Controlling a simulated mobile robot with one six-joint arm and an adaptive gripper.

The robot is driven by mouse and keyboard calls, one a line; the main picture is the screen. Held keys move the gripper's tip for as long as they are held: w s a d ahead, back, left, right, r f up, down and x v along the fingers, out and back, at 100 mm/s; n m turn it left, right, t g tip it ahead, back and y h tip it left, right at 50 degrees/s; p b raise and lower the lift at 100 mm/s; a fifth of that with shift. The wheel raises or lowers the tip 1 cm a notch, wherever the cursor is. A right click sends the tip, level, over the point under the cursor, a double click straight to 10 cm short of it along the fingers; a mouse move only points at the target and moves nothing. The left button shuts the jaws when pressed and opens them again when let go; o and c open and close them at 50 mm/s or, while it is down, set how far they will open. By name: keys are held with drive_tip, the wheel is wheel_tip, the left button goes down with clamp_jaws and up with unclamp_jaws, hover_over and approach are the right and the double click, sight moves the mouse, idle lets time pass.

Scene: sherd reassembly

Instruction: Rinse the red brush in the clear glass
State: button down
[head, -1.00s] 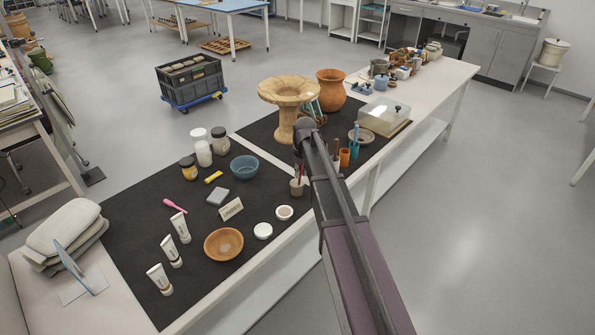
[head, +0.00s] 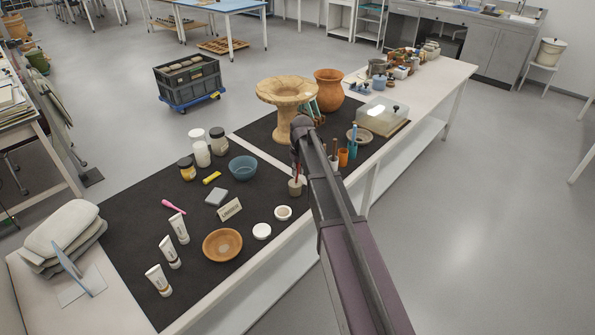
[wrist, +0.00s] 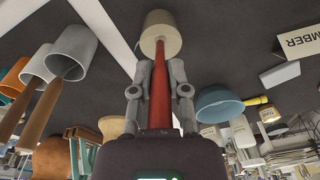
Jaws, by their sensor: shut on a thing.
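The red brush (wrist: 159,95) shows in the wrist view with its handle between the fingers of my gripper (wrist: 160,72), which is shut on it. The far end of the brush goes into the mouth of a small beige pot (wrist: 161,28). In the head view the pot (head: 295,188) stands near the table's front edge, with a bit of the red brush (head: 297,171) above it. I cannot pick out a clear glass with certainty in either view.
Grey cups (wrist: 72,50) with brown handles stand beside the pot. An orange cup (head: 343,157) is to the right. A blue bowl (head: 243,168), a sign (head: 229,208) and white lids (head: 262,231) lie to the left.

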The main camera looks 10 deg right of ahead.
drive_tip(key=shift+s+d+r+p, duration=0.15)
drive_tip(key=shift+r+p, duration=1.75)
drive_tip(key=shift+r, duration=0.05)
drive_tip(key=shift+s+d+r+p, duration=0.1)
drive_tip(key=shift+s+r+p, duration=0.05)
drive_tip(key=shift+r+p, duration=1.75)
drive_tip(key=shift+r+p, duration=0.45)
drive_tip(key=shift+r+p, duration=1.5)
drive_tip(key=shift+r, duration=0.05)
